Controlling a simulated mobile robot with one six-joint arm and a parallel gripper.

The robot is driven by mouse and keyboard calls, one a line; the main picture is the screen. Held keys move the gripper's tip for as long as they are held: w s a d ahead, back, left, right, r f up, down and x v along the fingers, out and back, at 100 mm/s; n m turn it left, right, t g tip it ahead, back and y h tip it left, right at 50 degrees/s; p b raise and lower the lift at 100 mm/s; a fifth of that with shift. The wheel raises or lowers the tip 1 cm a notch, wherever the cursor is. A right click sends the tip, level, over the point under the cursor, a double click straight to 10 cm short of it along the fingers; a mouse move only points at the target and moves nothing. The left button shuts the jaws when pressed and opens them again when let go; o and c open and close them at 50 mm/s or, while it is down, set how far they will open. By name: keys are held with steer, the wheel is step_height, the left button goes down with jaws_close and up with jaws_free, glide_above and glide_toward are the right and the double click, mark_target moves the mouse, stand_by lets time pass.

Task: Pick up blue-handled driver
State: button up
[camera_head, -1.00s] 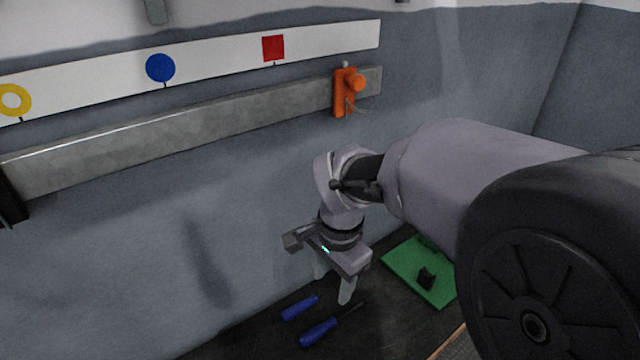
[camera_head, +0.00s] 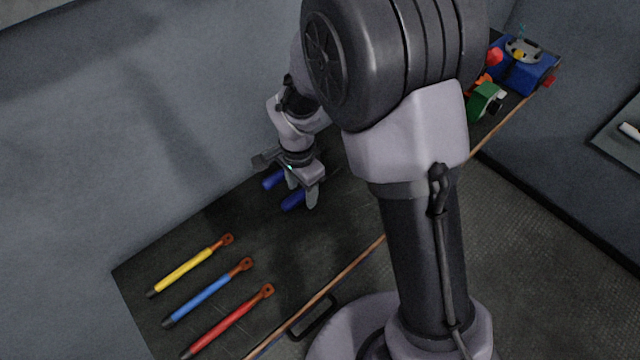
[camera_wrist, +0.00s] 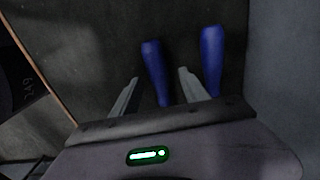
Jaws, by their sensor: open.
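Two drivers with blue handles lie side by side on the dark bench. In the head view, the front handle (camera_head: 293,200) and the back handle (camera_head: 273,180) show beside my fingers. My gripper (camera_head: 302,196) is open and points down, low over the bench. In the wrist view, one blue handle (camera_wrist: 154,66) lies in the gap between my two fingers (camera_wrist: 158,78). The other blue handle (camera_wrist: 211,58) lies outside the right finger, towards the wall. The shafts are hidden by my gripper. I cannot tell whether a finger touches a handle.
Yellow (camera_head: 184,270), blue (camera_head: 202,298) and red (camera_head: 225,325) rod-like tools lie at the bench's left end. A blue box (camera_head: 523,75) and a green part (camera_head: 485,102) stand at the far right. The wall (camera_head: 130,120) rises behind the drivers. The bench's wooden front edge (camera_head: 318,300) is clear.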

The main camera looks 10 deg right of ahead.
steer(key=shift+f, duration=0.1)
steer(key=shift+c, duration=0.4)
jaws_close()
